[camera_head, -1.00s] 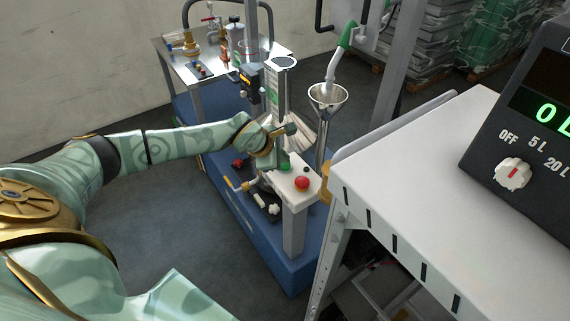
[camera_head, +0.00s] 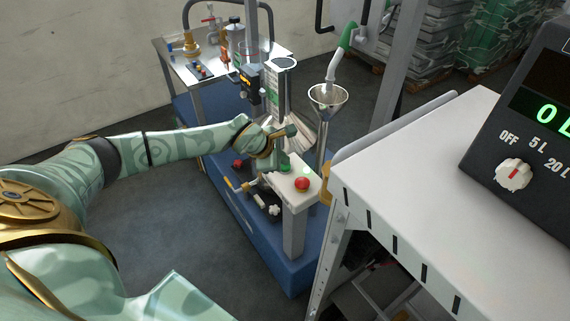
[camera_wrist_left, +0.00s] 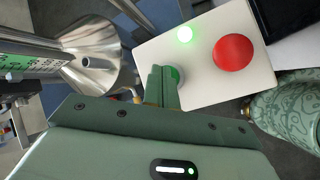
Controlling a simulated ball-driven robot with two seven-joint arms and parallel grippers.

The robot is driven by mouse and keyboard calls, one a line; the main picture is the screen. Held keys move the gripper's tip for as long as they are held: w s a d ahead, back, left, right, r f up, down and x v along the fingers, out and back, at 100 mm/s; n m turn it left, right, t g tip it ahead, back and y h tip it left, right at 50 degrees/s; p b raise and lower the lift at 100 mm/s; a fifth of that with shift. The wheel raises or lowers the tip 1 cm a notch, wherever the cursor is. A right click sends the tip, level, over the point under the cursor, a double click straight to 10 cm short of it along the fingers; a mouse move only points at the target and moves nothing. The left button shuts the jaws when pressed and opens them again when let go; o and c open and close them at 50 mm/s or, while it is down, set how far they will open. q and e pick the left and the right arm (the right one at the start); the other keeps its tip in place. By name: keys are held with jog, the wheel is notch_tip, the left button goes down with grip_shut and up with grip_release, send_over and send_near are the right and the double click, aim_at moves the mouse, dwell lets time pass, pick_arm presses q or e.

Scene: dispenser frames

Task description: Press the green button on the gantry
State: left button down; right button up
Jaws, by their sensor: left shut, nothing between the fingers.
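The green button (camera_head: 285,169) sits on the white top of the control box (camera_head: 297,196) on the gantry, left of a red button (camera_head: 302,184). A small green lamp (camera_head: 306,172) on the same panel is lit; it also glows in the left wrist view (camera_wrist_left: 184,34). My left gripper (camera_head: 281,161) is shut and empty, with its fingertips down at the green button. In the left wrist view the shut fingers (camera_wrist_left: 164,74) overlap the green button (camera_wrist_left: 178,75) and hide part of it. They appear to touch it. My right gripper is not in view.
A metal funnel (camera_head: 327,97) stands just behind the control box. A white-topped bench (camera_head: 420,170) with a black meter (camera_head: 525,150) fills the right. A small table (camera_head: 188,73) with valves stands at the back left. The floor at left is open.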

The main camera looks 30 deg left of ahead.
aim_at(283, 166)
pick_arm(q)
jog(key=shift+r+p, duration=0.45)
jog(key=shift+r, duration=0.3)
notch_tip(283, 166, up, 5)
jog(key=p, duration=0.4)
jog(key=shift+f, duration=0.1)
dwell(0.6)
